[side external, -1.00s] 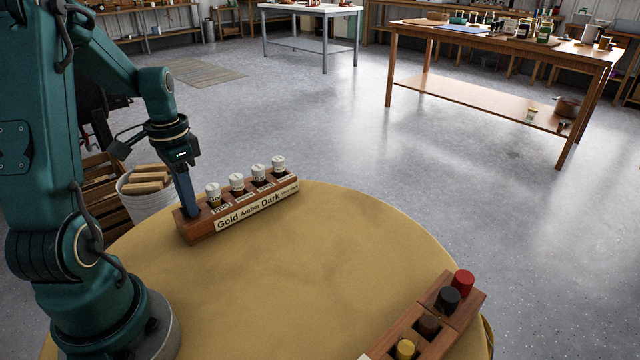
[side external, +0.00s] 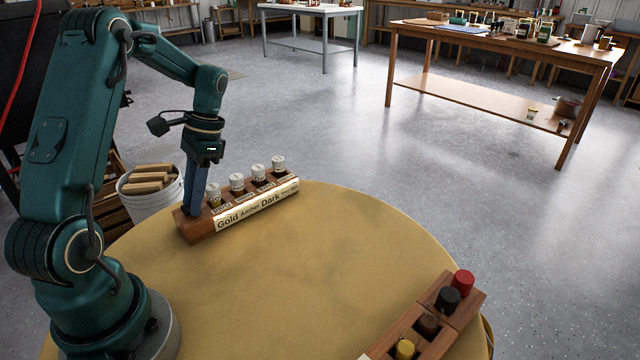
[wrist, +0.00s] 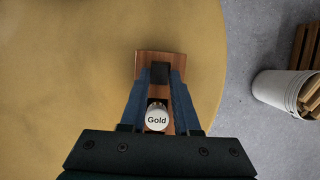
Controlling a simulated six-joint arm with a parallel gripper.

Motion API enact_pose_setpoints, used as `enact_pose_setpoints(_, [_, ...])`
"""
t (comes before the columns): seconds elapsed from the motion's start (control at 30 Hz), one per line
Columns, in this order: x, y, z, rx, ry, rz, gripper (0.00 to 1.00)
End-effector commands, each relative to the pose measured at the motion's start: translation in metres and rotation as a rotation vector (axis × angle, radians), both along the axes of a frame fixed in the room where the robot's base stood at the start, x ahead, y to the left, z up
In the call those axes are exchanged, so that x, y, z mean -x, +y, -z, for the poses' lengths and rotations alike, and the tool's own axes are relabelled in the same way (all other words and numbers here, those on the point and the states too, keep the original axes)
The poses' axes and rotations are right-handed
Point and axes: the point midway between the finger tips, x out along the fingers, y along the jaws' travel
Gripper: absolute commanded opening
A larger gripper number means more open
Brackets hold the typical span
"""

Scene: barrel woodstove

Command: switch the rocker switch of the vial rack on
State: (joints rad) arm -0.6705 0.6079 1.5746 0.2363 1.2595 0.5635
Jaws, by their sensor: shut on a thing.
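The vial rack (side external: 208,226), a long wooden block with a label strip reading Gold, Amber, Dark, stands at the far left of the round table. Several white-capped vials (side external: 237,182) stand in it. In the wrist view, the near cap (wrist: 157,118) reads "Gold". A dark block, seemingly the rocker switch (wrist: 159,73), is at the rack's end beyond that cap. My gripper (wrist: 161,75) has its two blue fingers on either side of this block, shut on it. In the side view, my gripper (side external: 190,211) reaches down to the rack's left end and hides the switch. Its on/off position cannot be told.
A second wooden rack (side external: 465,318) with coloured caps stands at the table's front right. The middle of the yellow tabletop (side external: 310,270) is clear. A white bucket of wood (side external: 150,207) stands on the floor behind the table. The Gold vial is close to my fingers.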

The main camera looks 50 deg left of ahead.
Motion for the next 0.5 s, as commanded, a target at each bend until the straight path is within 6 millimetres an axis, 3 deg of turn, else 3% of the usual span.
enact_pose_setpoints(0.1, [-0.0007, -0.0003, -0.0004, 0.001, -0.003, 0.0, 0.0])
enact_pose_setpoints(0.13, [-0.0007, -0.0003, -0.0004, 0.001, -0.003, 0.0, 0.34])
enact_pose_setpoints(0.2, [-0.0007, -0.0003, -0.0004, 0.001, -0.004, 0.0, 0.6])
enact_pose_setpoints(0.5, [-0.0005, 0.0, -0.0005, 0.0, -0.003, 0.0, 0.6])
